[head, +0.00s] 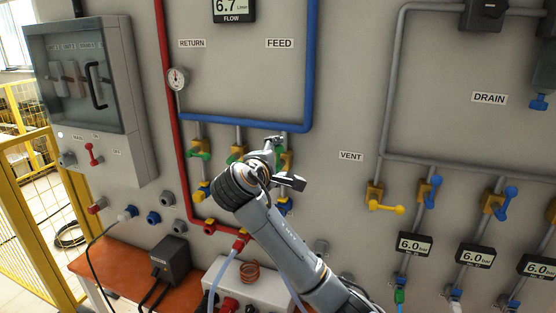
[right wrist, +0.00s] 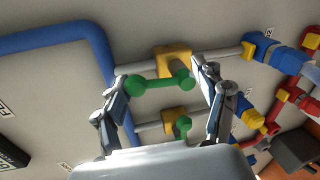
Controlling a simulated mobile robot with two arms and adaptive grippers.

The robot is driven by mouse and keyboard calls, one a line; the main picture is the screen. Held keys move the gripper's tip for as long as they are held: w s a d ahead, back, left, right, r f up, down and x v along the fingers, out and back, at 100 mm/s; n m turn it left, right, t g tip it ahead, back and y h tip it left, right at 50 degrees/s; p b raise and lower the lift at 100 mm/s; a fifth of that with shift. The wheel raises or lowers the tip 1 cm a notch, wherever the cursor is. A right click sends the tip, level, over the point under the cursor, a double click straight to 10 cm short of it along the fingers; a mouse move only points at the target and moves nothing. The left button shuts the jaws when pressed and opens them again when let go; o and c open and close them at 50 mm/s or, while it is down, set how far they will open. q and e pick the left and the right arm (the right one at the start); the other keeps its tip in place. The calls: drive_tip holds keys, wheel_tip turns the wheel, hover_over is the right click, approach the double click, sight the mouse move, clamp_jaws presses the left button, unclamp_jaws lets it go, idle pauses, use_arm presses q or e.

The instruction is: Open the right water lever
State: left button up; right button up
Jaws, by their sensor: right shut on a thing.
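The right water lever (head: 288,160) is green and sits on a yellow valve under the blue feed pipe, partly hidden by my gripper. In the right wrist view the green lever (right wrist: 160,85) lies between the two fingers, in front of its yellow valve body (right wrist: 173,61). My right gripper (head: 276,147) is at this lever, and its fingers (right wrist: 162,84) are closed on the lever's two ends. My left gripper is in neither view.
Two more green levers, a middle one (head: 237,154) and a left one (head: 199,153), are close by on the left. The blue pipe (head: 245,122) runs just above. A red pipe (head: 172,110) descends at left. Yellow and blue levers (head: 386,208) are to the right.

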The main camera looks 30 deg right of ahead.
drive_tip(key=shift+d+r, duration=0.15)
drive_tip(key=shift+r, duration=0.5)
drive_tip(key=o, duration=0.9)
drive_tip(key=shift+o, duration=0.7)
drive_tip(key=shift+w+d+f, duration=0.1)
drive_tip(key=shift+w+f, duration=0.1)
drive_tip(key=shift+f, duration=0.05)
drive_tip(key=shift+s+a, duration=0.4)
drive_tip(key=shift+a, duration=0.15)
drive_tip(key=v, duration=1.1)
drive_tip(key=shift+s, duration=0.15)
drive_tip(key=shift+c, duration=0.4)
